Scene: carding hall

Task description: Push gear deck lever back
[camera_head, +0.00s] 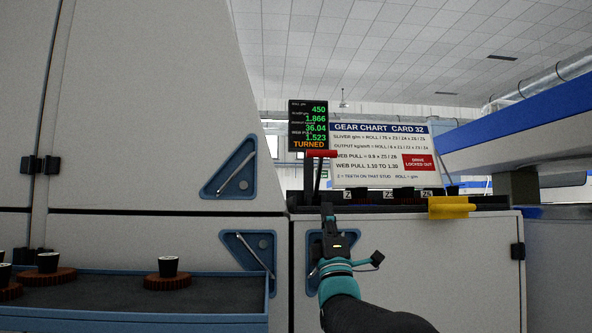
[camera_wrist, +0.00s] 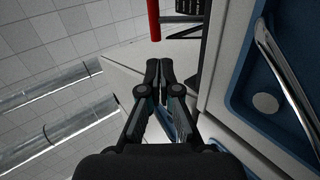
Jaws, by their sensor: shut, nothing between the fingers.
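The lever (camera_head: 321,154) on the gear deck (camera_head: 480,201) has a red crossbar grip on dark upright stalks, standing just under the display. Its red grip also shows at the top of the wrist view (camera_wrist: 154,20). My gripper (camera_head: 327,208) points up in front of the deck edge, below the red grip in the head view. Its fingers are closed together and hold nothing. In the wrist view the fingertips (camera_wrist: 158,64) lie a little short of the red bar, with a visible gap. The lever's foot is partly hidden behind my gripper.
A display (camera_head: 308,125) reads "TURNED". A gear chart (camera_head: 385,155) with a red "DRIVE LOCKED OUT" label stands behind the deck. A yellow block (camera_head: 450,207) sits at the deck's right front. A blue-edged tray (camera_head: 150,311) at left carries brown gears. Cabinet doors have recessed handles.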

